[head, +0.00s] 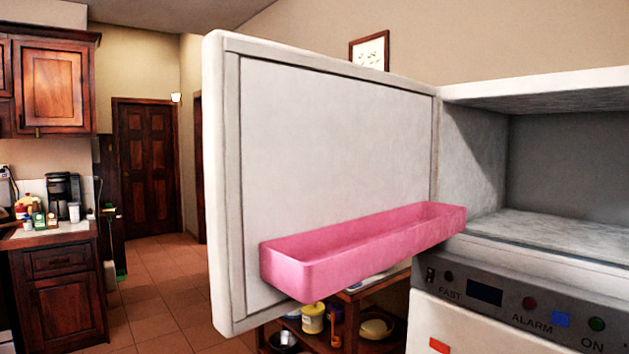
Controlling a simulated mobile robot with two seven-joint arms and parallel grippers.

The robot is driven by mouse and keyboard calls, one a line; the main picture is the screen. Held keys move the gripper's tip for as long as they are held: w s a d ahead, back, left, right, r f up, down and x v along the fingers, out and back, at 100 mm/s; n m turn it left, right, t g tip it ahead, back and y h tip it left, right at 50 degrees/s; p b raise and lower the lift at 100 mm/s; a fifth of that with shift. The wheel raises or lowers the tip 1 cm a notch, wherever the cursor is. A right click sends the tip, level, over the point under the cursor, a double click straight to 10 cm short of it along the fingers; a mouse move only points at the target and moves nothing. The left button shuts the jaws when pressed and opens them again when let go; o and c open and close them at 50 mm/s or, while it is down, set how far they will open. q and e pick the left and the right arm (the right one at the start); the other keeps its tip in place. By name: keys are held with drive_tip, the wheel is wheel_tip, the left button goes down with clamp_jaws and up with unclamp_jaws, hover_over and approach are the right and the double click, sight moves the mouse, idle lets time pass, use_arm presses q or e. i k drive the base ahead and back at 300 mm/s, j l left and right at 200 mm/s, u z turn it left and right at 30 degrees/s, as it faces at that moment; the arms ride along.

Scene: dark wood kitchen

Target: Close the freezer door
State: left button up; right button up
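The freezer door (335,165) stands wide open, swung out to the left of the freezer. It is white, with its inner face toward me and a pink shelf bin (365,250) along its lower part. The door joins the freezer at the compartment's left side. The freezer compartment (570,165) is at the right and looks empty in the part I see. Below it is a grey control panel (510,300) with FAST, ALARM and ON markings. Neither of my grippers shows in the head view.
A wooden shelf rack (368,292) with bowls and tubs stands behind and below the door. At the far left, a counter (50,235) holds a coffee maker (64,192) and bottles. Tiled floor (160,275) is clear left of the door. A closed wooden door (150,165) is at the back.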

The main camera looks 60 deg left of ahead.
sight(320, 170)
drive_tip(key=k+j, duration=0.15)
drive_tip(key=j, duration=0.2)
drive_tip(key=k+j+z, duration=0.1)
drive_tip(key=k+j, duration=0.25)
drive_tip(key=j, duration=0.3)
drive_tip(key=j+z, duration=0.1)
drive_tip(key=j, duration=0.45)
drive_tip(key=k+j, duration=0.15)
drive_tip(key=j, duration=0.35)
drive_tip(key=i+j, duration=0.1)
drive_tip(key=j, duration=0.35)
drive_tip(key=i+j+z, duration=0.1)
drive_tip(key=j, duration=0.35)
drive_tip(key=i+j, duration=0.15)
drive_tip(key=j, duration=0.3)
